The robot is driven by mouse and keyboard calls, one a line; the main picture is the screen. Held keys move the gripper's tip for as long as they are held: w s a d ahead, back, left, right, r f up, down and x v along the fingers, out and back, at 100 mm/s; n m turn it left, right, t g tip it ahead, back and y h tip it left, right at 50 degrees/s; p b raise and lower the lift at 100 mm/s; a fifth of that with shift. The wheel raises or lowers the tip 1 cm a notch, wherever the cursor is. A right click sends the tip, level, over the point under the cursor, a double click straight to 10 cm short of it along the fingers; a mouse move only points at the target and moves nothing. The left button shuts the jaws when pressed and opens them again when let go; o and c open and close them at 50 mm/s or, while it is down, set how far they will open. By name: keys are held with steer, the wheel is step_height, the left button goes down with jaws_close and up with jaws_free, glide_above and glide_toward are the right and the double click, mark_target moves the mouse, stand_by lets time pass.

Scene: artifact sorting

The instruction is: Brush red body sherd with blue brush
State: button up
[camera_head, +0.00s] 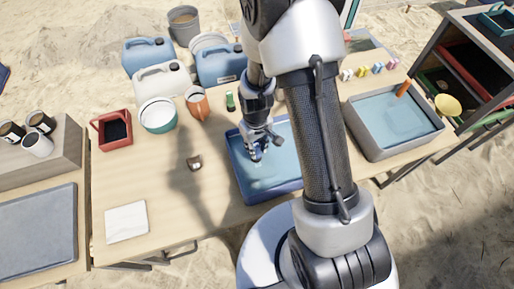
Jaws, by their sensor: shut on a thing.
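My gripper (259,147) is over the blue tray (243,184) in the middle of the table, pointing down. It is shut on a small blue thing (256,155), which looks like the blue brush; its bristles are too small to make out. I cannot tell whether its tip touches the tray's floor. A small pale mark shows in the tray just below it. I cannot clearly pick out the red body sherd; my arm hides the tray's right part. A small brown and pale piece (195,162) lies on the table left of the tray.
A grey basin (365,140) of water stands right of my arm. A white cloth (126,222) lies front left. The table between is clear.

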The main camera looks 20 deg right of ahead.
steer(key=shift+s+r, duration=0.1)
steer(key=shift+s, duration=1.15)
steer(key=shift+w, duration=1.3)
steer(key=shift+s, duration=1.35)
steer(key=shift+w, duration=1.35)
steer(key=shift+s, duration=1.3)
steer(key=shift+w+f, duration=0.2)
steer(key=shift+w, duration=1.05)
steer(key=shift+s+r, duration=0.15)
steer(key=shift+s, duration=1.1)
steer(key=shift+w, duration=1.3)
steer(key=shift+s+b, duration=0.35)
steer(key=shift+s, duration=1)
step_height(320, 180, up, 9)
steer(key=p, duration=0.7)
